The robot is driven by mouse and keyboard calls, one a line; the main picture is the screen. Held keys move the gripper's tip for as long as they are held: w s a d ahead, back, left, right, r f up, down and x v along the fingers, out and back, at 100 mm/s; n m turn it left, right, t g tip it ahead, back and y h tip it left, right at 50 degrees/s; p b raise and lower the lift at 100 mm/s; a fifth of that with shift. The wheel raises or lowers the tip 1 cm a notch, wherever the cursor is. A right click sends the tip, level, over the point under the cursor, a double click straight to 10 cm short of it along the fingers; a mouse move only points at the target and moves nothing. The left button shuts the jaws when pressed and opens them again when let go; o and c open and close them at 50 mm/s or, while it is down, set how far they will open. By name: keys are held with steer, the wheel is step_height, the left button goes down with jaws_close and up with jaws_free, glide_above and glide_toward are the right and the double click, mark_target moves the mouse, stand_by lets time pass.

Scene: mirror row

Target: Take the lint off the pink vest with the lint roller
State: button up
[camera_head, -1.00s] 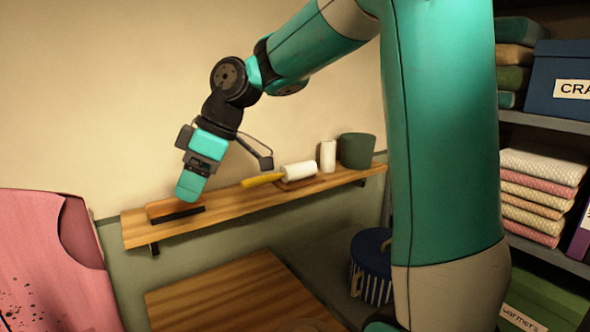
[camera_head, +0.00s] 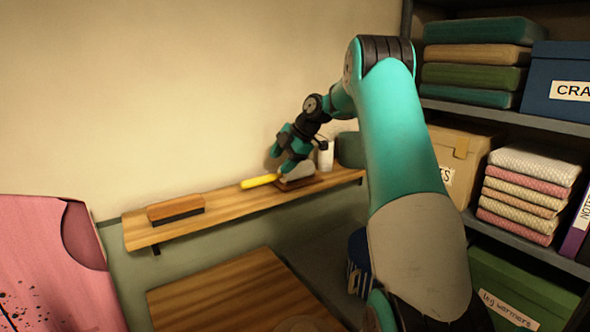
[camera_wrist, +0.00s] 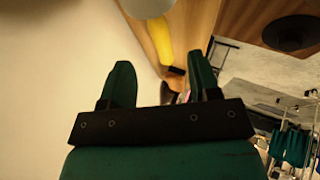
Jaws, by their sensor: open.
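The lint roller lies on the wall shelf, with its yellow handle (camera_head: 260,181) pointing left and its pale roller head partly hidden behind my gripper (camera_head: 284,171). In the wrist view, the yellow handle (camera_wrist: 160,40) and part of the pale head (camera_wrist: 147,7) show beyond my fingertips. My gripper, also in the wrist view (camera_wrist: 160,70), is open with nothing between its fingers. I cannot tell whether it touches the roller. The pink vest (camera_head: 42,245) hangs at the lower left, cut off by the frame, with dark specks (camera_head: 18,302) on its lower part.
The wooden shelf (camera_head: 225,215) carries a brush (camera_head: 176,208) at left, a white cylinder (camera_head: 325,155) and a dark green pot (camera_head: 350,150) at right. A wooden tabletop (camera_head: 225,295) lies below. A loaded storage rack (camera_head: 500,118) stands at right. The wall above the shelf is bare.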

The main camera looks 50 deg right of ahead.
mark_target(269, 176)
steer(key=shift+p+x, duration=0.4)
steer(key=shift+x, duration=0.85)
steer(key=shift+w+a+f+p, duration=0.15)
steer(key=shift+w+p, duration=0.05)
steer(key=shift+p, duration=0.2)
steer(key=p+x, duration=0.2)
steer(key=x, duration=0.1)
steer(key=shift+w+a+f, duration=0.2)
steer(key=shift+f, duration=0.05)
steer(key=shift+w+f+p, duration=0.2)
steer(key=shift+f+p, duration=0.1)
steer(key=shift+f, duration=0.15)
jaws_close()
